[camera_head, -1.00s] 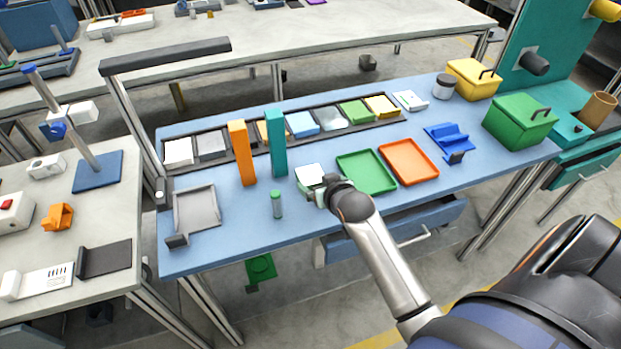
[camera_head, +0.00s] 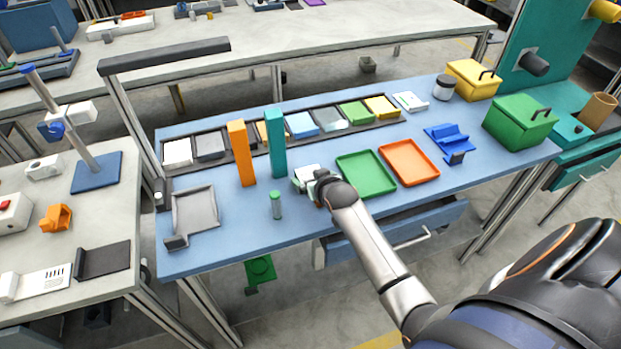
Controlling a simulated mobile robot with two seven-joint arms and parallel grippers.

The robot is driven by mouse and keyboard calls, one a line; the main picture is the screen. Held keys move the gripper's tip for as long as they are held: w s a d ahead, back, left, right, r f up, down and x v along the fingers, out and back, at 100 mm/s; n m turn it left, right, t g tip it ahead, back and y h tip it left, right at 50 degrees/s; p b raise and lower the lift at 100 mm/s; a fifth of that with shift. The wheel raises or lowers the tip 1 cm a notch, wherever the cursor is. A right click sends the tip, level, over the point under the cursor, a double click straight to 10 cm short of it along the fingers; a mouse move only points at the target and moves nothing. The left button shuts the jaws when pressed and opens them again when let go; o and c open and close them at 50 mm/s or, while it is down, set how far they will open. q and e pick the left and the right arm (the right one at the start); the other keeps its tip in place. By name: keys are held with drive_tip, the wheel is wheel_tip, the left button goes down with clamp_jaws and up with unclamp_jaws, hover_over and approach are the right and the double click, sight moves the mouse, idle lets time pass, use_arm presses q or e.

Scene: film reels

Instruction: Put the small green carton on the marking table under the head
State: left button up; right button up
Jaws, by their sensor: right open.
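My right gripper (camera_head: 309,185) is open, low over the blue bench, with its wrist hiding part of the fingers. A small box with a white top and pale green edge (camera_head: 306,172) is at its fingertips; I cannot tell whether they touch it. A flat green block (camera_head: 357,112) lies in the dark row tray at the back of the bench, away from the gripper. I cannot tell which of these is the carton. On the left bench, a post with a blue and white head stands on a flat blue plate (camera_head: 97,173). My left gripper is not in view.
An orange upright block (camera_head: 241,153) and a teal one (camera_head: 276,142) stand left of the gripper. A green-capped vial (camera_head: 276,205) is in front. A green tray (camera_head: 366,174) and an orange tray (camera_head: 409,162) lie to the right. A grey tray (camera_head: 195,211) is at left.

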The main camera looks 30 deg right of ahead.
drive_tip(key=shift+c, duration=0.2)
drive_tip(key=c, duration=1.2)
drive_tip(key=shift+c, duration=0.2)
drive_tip(key=shift+r, duration=0.15)
